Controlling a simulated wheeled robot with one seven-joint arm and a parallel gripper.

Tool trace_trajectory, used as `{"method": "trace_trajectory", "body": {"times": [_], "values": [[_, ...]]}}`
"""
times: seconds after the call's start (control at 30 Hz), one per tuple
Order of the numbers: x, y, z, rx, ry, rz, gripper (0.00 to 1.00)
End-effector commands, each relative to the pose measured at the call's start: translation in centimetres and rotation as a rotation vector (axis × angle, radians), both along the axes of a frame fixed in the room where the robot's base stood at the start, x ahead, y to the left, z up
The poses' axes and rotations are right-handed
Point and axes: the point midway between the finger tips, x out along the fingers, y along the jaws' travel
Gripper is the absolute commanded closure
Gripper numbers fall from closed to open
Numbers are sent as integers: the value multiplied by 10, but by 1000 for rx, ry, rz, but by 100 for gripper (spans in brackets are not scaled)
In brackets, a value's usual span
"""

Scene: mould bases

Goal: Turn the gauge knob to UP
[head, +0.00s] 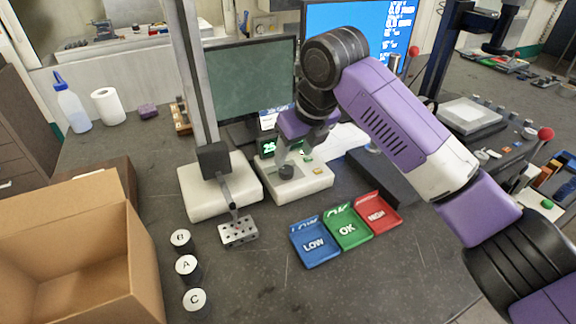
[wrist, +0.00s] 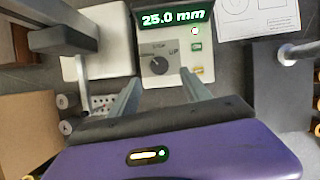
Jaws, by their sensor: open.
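The gauge knob (wrist: 158,65) is a dark round knob on a pale control box (wrist: 115,45). STOP is printed above it and UP to its upper right. A small pale mark shows on the knob, but its exact pointing is too small to tell. The box's display (wrist: 175,17) reads 25.0 mm. In the head view the knob (head: 287,172) sits on top of the box (head: 310,186). My gripper (wrist: 162,84) is open and empty, its fingers spread to either side below the knob in the wrist view, apart from it. In the head view my gripper (head: 302,150) hangs above the box, partly hidden.
A gauge stand (head: 215,190) with a perforated block (head: 238,232) is left of the box. Blue LOW (head: 318,258), green OK (head: 352,242) and red HIGH (head: 388,226) trays lie in front. Labelled cylinders (head: 186,267) and a cardboard box (head: 135,250) stand left.

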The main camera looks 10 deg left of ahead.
Motion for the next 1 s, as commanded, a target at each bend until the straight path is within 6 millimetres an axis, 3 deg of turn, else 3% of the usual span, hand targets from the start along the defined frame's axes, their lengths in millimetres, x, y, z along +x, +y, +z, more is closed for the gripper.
{"method": "trace_trajectory", "body": {"times": [0.5,0.87,1.0], "values": [[19,17,-62,2,0,-4,44],[21,18,-67,2,-2,-3,44],[21,18,-67,2,-2,-3,72]]}}
